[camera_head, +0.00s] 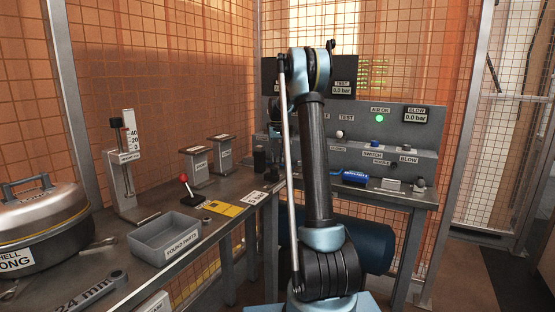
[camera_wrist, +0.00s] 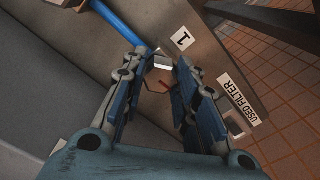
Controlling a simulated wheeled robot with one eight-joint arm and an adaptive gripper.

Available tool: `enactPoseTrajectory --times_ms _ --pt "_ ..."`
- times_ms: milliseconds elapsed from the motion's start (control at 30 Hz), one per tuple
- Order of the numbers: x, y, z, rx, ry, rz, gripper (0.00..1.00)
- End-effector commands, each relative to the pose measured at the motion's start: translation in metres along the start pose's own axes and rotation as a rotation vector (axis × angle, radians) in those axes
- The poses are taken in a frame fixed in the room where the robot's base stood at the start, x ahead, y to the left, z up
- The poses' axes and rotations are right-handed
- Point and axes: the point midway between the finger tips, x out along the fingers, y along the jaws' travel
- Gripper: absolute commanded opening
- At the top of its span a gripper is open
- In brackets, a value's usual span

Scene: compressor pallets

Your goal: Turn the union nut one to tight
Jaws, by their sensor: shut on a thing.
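The union nut (camera_wrist: 158,82) shows in the wrist view as a grey hexagonal shape with a thin red mark, beside the label "1" (camera_wrist: 182,38). My gripper (camera_wrist: 163,66) has its two fingers on either side of it and is shut on it. A small bright metal face shows between the fingertips. A blue tube (camera_wrist: 122,23) runs from the top left down to the nut area. The fingers partly cover the nut, so how tight it is cannot be told. In the head view my arm hides the gripper and the nut.
A "USED FILTER" label (camera_wrist: 240,98) lies right of my fingers on the grey surface. In the head view, the bench (camera_head: 150,209) on the left holds a grey bin (camera_head: 164,246) and a large shell (camera_head: 45,222). A control panel (camera_head: 400,125) with a green light stands behind.

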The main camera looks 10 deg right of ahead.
Motion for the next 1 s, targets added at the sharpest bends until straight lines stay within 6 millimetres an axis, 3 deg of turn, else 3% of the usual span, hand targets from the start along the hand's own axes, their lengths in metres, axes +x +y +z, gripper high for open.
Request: enactPoseTrajectory --times_ms 100,133,200,667,1000 --pt "0.000 0.000 0.000 -0.001 0.001 0.000 0.03" --pt "0.000 0.000 0.000 -0.001 0.001 0.000 0.34" --pt "0.000 0.000 0.000 -0.001 0.001 0.000 0.47" --pt "-0.008 0.000 0.000 -0.001 0.000 0.000 0.47" --pt "-0.067 0.000 0.000 -0.001 0.000 0.000 0.47"
